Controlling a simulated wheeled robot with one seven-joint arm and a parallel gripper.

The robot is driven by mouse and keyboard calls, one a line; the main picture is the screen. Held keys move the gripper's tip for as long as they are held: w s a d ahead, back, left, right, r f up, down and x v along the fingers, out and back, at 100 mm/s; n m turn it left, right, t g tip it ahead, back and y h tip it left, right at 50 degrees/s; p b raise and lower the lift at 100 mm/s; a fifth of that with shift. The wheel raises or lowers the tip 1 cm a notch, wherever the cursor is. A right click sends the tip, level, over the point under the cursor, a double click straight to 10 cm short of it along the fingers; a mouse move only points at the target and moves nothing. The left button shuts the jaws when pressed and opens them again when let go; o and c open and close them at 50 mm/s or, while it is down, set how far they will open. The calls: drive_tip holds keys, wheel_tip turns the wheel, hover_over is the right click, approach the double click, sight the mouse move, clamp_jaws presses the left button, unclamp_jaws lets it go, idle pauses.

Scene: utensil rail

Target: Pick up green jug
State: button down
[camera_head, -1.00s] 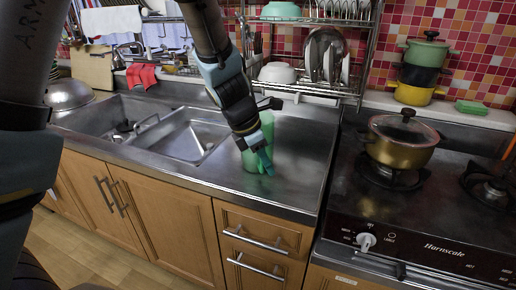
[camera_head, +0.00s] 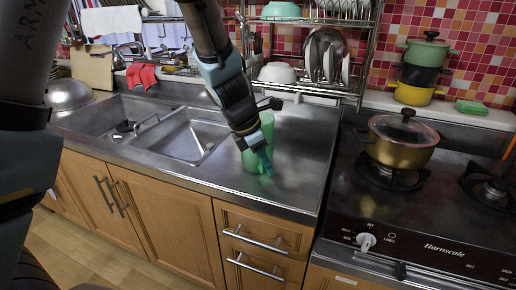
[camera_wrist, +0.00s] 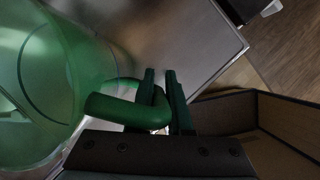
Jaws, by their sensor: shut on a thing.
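The green jug (camera_head: 251,160) stands on the steel counter (camera_head: 296,160) to the right of the sink, partly hidden behind my gripper in the head view. In the wrist view its translucent green body (camera_wrist: 60,75) fills the left side, and its thick green handle (camera_wrist: 115,108) reaches right into my jaws. My gripper (camera_head: 266,165) points down at the jug's near right side. In the wrist view the fingers (camera_wrist: 160,95) are close together, shut on the handle. The jug looks upright; I cannot tell whether its base touches the counter.
A sink (camera_head: 190,135) lies to the left. A dish rack (camera_head: 310,85) with bowls and plates stands behind. A stove (camera_head: 430,220) with a gold lidded pot (camera_head: 400,146) is to the right. The counter right of the jug is clear.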

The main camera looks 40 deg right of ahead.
idle(0.3)
wheel_tip(320, 180, up, 10)
drive_tip(key=p, duration=0.1)
idle(0.4)
drive_tip(key=shift+a, duration=0.1)
idle(0.3)
